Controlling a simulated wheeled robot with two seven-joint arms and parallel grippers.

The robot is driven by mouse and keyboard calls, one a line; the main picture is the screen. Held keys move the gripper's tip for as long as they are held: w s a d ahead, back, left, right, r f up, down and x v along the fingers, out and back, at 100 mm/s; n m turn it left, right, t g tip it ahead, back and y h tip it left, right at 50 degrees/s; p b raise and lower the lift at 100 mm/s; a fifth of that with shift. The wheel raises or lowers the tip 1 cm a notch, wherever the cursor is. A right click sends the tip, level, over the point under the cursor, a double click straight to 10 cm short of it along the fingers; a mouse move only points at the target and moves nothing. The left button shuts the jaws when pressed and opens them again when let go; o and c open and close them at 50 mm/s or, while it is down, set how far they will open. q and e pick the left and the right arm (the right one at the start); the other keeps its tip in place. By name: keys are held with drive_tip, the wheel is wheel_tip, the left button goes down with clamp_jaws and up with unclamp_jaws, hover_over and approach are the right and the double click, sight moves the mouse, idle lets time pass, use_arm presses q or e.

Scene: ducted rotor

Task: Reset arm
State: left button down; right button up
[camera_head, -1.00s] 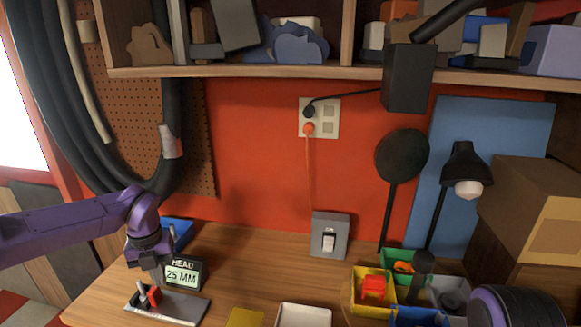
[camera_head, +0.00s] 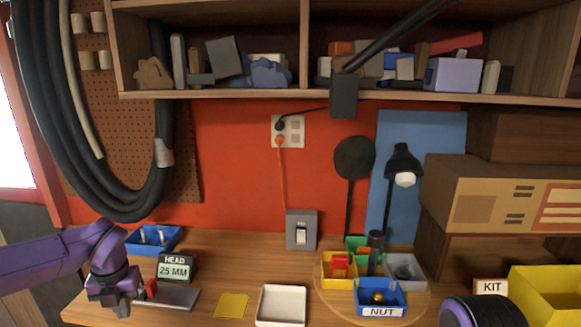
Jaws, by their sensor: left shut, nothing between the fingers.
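My left arm comes in from the left, purple with a dark wrist. My left gripper (camera_head: 116,308) points down over the left front of the wooden table, fingers closed with nothing seen between them. It is beside a small red part (camera_head: 151,288) on a grey plate (camera_head: 180,299); whether they touch is hard to tell. A purple and black rounded part of my right arm (camera_head: 482,312) shows at the lower right edge. The right gripper's fingers are out of view.
A display reading HEAD 25 MM (camera_head: 174,268) stands behind the plate, with a blue tray (camera_head: 172,246) further back. A yellow pad (camera_head: 232,305), a white tray (camera_head: 281,319), coloured bins (camera_head: 381,312) and a yellow KIT box (camera_head: 545,290) fill the front. A lamp (camera_head: 403,165) stands behind.

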use_arm(q)
drive_tip(key=s+d+f+m+t+y+b, duration=0.2)
drive_tip(key=s+d+f+m+t+y, duration=0.15)
drive_tip(key=f+m, duration=0.75)
drive_tip(key=s+d+f+m+t+y+b, duration=0.2)
drive_tip(key=s+f+m, duration=0.2)
drive_tip(key=f+m, duration=0.65)
drive_tip(key=s+d+f+m+g+h+b, duration=0.1)
drive_tip(key=s+f+m, duration=0.4)
drive_tip(key=s, duration=0.6)
drive_tip(key=s+d+f+m+g+h+b, duration=0.1)
drive_tip(key=s+f+m+g+h+b, duration=0.1)
drive_tip(key=s+f+m, duration=0.4)
drive_tip(key=s+f, duration=0.4)
drive_tip(key=s, duration=0.2)
drive_tip(key=shift+s+b, duration=0.2)
drive_tip(key=shift+b, duration=0.1)
use_arm(e)
wheel_tip(320, 180, down, 8)
drive_tip(key=shift+w, duration=0.3)
drive_tip(key=shift+r, duration=0.1)
